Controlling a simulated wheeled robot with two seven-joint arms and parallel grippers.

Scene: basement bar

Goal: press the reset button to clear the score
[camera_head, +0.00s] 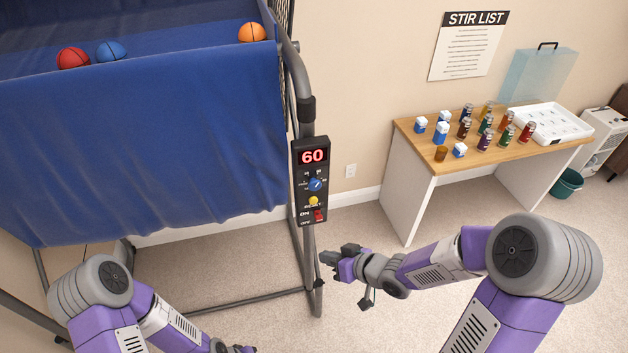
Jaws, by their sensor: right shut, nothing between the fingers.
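The black control box (310,181) is fixed to the upright post of the basketball game. Its red display (313,156) reads 60. Below it is a blue dial (315,184), then the yellow reset button (313,201), with a red on/off switch (319,215) at the bottom. My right gripper (328,258) is shut and empty, below and slightly right of the box, apart from it in the picture. The reset button is unobstructed. My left gripper (240,348) shows only partly at the bottom edge; its fingers are too cut off to read.
Red, blue and orange balls lie above the cloth. A wooden-top table (420,150) with several cans and a white tray (552,122) stands right. Carpet between is clear.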

